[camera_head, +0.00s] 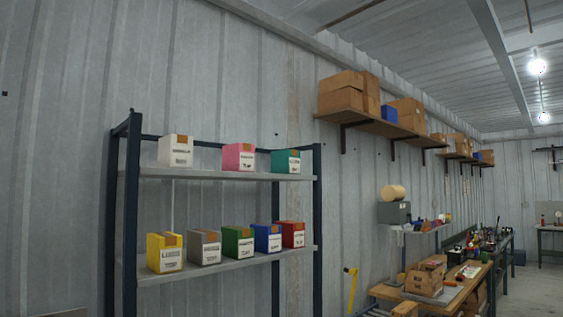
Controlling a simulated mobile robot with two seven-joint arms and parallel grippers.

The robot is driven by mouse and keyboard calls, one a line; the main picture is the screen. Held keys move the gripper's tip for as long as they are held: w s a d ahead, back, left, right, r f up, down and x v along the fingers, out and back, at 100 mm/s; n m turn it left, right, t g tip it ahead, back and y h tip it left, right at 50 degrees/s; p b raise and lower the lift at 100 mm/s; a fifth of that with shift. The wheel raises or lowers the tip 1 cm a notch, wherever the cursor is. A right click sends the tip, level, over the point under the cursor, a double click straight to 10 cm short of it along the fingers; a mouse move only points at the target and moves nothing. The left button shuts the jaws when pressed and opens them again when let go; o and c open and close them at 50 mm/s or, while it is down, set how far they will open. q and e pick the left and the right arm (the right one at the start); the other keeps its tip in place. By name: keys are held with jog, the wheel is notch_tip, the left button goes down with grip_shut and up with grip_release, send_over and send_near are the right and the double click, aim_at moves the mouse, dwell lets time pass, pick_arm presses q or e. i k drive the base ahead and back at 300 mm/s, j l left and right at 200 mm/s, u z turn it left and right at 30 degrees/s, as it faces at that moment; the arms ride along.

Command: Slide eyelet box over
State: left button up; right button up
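Several small coloured boxes with printed labels stand on a dark-framed shelf rack. The upper shelf (210,173) holds a white box (176,151), a pink box (239,157) and a teal box (286,162), spaced apart. The lower shelf (210,270) holds a yellow box (165,253), a grey box (204,247), a green box (238,245), a blue box (267,238) and a red box (291,234) close together in a row. The labels are too small to read surely, so I cannot tell which is the eyelet box. Neither gripper is in view.
Dark posts (131,215) frame the rack's ends. The upper shelf has free room between the white and pink boxes. Wall shelves with cardboard boxes (341,91) hang at right. A cluttered wooden workbench (452,290) stands below them. Open floor (535,290) shows at far right.

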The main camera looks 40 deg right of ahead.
aim_at(238, 157)
jog(key=z, duration=1.2)
jog(key=i+l+u, duration=0.1)
jog(key=u, duration=0.3)
jog(key=i+l+u, duration=0.1)
jog(key=u, duration=0.35)
jog(key=i+l+u, duration=0.15)
jog(key=l, duration=0.2)
jog(key=i+l+u, duration=0.1)
jog(key=l, duration=0.3)
jog(key=l+u, duration=0.15)
jog(key=l, duration=0.25)
jog(key=i, duration=0.05)
